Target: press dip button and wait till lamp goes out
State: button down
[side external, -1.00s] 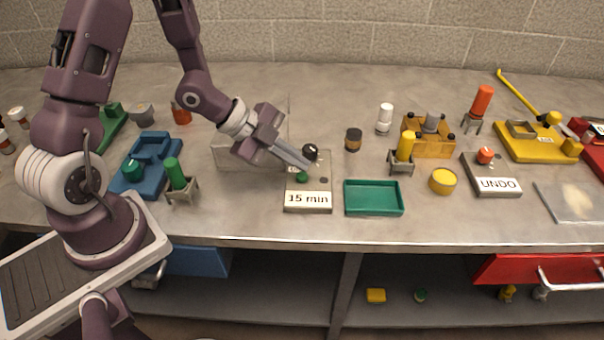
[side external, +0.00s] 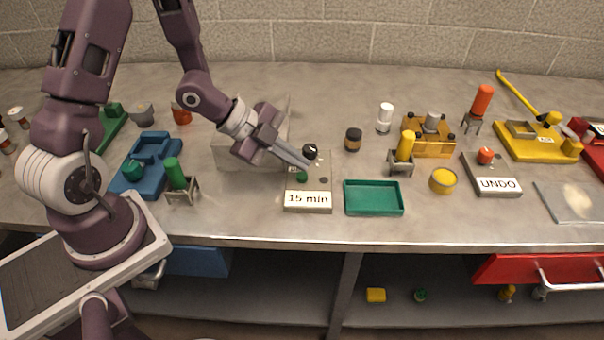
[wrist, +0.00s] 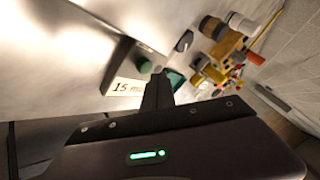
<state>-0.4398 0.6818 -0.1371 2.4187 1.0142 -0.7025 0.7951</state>
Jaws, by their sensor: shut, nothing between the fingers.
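A grey box labelled "15 min" (side external: 308,199) sits on the bench, with a green button (side external: 302,177) and a black round knob or lamp (side external: 310,151) on its top. No lit lamp shows on it. My gripper (side external: 309,167) is shut and empty, its tips at the box top between the green button and the black part. I cannot tell if the tips touch the button. In the wrist view the label (wrist: 125,88) and green button (wrist: 145,66) show just beyond my fingers (wrist: 160,78), which partly hide the box.
A green tray (side external: 373,198) stands close to the right of the box. A clear container (side external: 228,154) is under my wrist. Further right are a yellow-capped stand (side external: 405,147), a yellow tub (side external: 443,180) and an "UNDO" box (side external: 495,184) with a red button. Bare bench lies in front.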

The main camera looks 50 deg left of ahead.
aim_at(297, 175)
jog(key=shift+f, duration=0.15)
dwell(0.5)
jog(key=shift+f, duration=0.25)
jog(key=shift+f, duration=0.45)
dwell(0.6)
jog(key=shift+r, duration=0.85)
jog(key=shift+r, duration=2.55)
